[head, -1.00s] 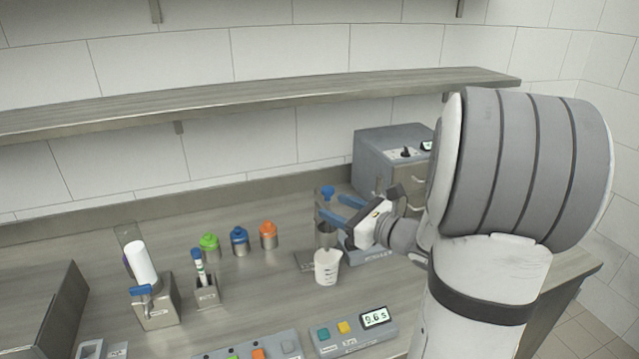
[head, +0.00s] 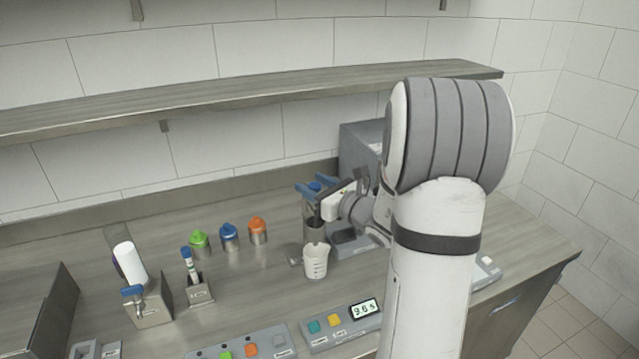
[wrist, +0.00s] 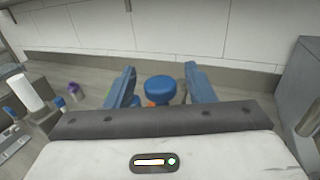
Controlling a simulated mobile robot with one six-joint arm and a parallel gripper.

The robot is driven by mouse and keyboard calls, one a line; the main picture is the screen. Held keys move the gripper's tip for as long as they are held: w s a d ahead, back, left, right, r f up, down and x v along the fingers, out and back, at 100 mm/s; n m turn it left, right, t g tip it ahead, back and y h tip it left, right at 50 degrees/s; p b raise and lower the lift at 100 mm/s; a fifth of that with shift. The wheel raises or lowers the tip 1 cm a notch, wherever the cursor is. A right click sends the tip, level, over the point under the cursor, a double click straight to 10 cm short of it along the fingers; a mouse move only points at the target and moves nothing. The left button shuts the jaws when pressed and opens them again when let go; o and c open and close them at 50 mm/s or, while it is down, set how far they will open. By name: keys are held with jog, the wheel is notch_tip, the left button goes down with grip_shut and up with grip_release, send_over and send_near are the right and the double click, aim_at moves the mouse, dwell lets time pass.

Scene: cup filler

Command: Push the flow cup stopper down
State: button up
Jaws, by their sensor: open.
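The flow cup stopper has a round blue knob (wrist: 160,90), seen in the middle of the wrist view. In the head view the knob (head: 315,187) is partly hidden among my blue fingers. My gripper (wrist: 161,80) is open, with one finger on each side of the knob and a gap visible on both sides. In the head view my gripper (head: 314,184) is at about the knob's height. The metal flow cup (head: 314,229) stands below it. A white beaker (head: 316,261) stands in front of and below the cup. The stopper's lower part is hidden.
A grey box unit (head: 360,150) stands behind my arm. Green (head: 200,242), blue (head: 229,236) and orange-topped (head: 258,229) containers stand left of the cup. A timer (head: 364,309) reads 9.6 s at the front. A shelf (head: 250,98) runs above the counter.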

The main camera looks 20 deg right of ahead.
grip_shut()
dwell(0.4)
notch_tip(320, 180, down, 3)
jog(key=b, duration=0.3)
jog(key=shift+f+b, duration=0.15)
jog(key=shift+b, duration=0.15)
jog(key=shift+s, duration=0.1)
grip_release()
